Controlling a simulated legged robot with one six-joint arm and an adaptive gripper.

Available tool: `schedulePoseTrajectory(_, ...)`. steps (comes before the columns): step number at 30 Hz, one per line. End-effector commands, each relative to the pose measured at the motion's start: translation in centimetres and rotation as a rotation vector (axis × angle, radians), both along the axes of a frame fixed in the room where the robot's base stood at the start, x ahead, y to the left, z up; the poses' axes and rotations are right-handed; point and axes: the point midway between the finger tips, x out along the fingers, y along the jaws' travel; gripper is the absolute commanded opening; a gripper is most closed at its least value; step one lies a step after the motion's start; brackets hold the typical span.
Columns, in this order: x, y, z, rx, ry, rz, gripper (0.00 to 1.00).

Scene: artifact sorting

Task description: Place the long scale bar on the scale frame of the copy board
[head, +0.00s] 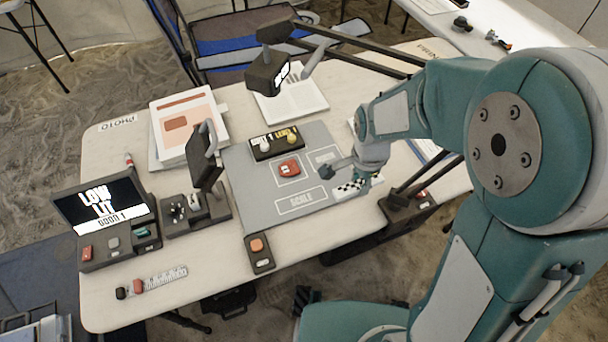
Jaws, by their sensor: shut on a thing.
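The grey copy board (240,185) lies on the table. Its scale frame (301,200) is a white outline marked SCALE near the front edge, and it is empty. My gripper (328,172) is over the right part of the board, shut on a white bar with a black check pattern (350,187), which looks like the long scale bar. The bar is right of the scale frame, at the board's right edge. My gripper and wrist hide part of it, and I cannot tell its height above the board.
A red artifact (289,168) sits in the board's middle frame. A black label block (276,143) stands behind it. A lamp (268,72) overhangs the back.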

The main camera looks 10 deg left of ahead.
Motion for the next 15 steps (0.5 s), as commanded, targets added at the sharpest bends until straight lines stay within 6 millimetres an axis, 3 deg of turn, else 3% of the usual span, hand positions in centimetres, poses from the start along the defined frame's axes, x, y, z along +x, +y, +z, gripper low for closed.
schedulePoseTrajectory(5, -0.6, 0.6, -0.1, 0.002, 0.001, -0.041, 0.00)
schedulePoseTrajectory(15, 0.2, 7.6, -3.2, -0.001, 0.003, -0.037, 0.00)
